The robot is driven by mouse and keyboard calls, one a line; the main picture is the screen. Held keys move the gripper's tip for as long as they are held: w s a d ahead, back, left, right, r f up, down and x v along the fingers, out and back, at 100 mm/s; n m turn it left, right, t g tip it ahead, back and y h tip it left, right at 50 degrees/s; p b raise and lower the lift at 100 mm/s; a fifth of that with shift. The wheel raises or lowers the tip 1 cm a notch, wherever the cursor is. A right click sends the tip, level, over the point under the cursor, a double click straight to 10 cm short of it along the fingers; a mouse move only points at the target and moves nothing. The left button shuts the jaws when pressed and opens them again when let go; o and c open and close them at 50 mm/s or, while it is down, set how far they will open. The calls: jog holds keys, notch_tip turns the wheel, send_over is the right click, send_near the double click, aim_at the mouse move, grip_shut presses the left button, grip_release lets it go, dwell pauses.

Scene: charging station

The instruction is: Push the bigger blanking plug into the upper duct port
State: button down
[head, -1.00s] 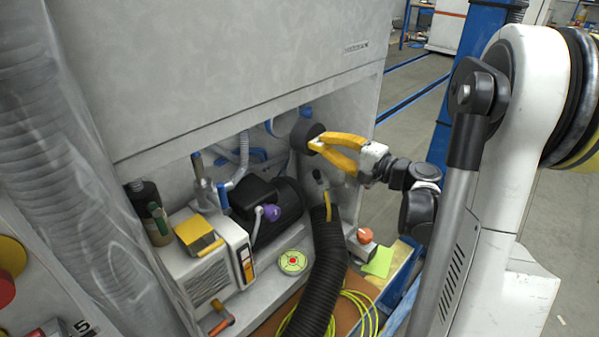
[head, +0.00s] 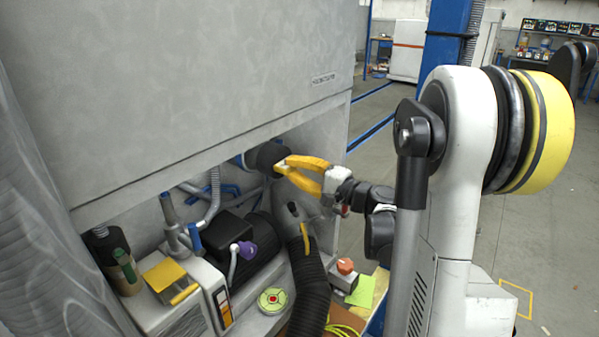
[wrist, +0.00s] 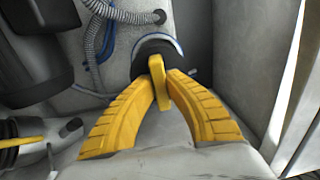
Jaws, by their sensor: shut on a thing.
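A thick black blanking plug (head: 268,158) is held at the tips of my gripper (head: 284,166). The two yellow fingers are shut on its near end, and in the wrist view my gripper (wrist: 158,72) shows with the plug (wrist: 150,49) just beyond the tips. The upper duct port (head: 239,160) shows as a blue-edged rim behind the plug, on the cabinet's back wall. In the wrist view a pale, blue-edged crescent of the port (wrist: 174,46) shows above and right of the plug. The plug hides the opening, so I cannot tell whether it has entered.
A black corrugated hose (head: 310,285) with a grey end stands below my gripper. A motor (head: 248,240) and a pale box unit (head: 178,300) fill the left of the recess. An orange-topped grey piece (head: 345,267) lies at the right. The cabinet panel (head: 220,90) overhangs above.

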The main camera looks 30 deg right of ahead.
jog(key=shift+x, duration=1.5)
jog(key=shift+f+b+x, duration=0.1)
jog(key=shift+b+x, duration=0.2)
jog(key=shift+x, duration=2.15)
jog(key=shift+f+b+x, duration=0.15)
jog(key=shift+b+x, duration=0.1)
jog(key=shift+x, duration=2.25)
jog(key=c, duration=1.4)
grip_release()
jog(key=shift+c, duration=0.2)
jog(key=shift+s, duration=0.1)
jog(key=v, duration=1.2)
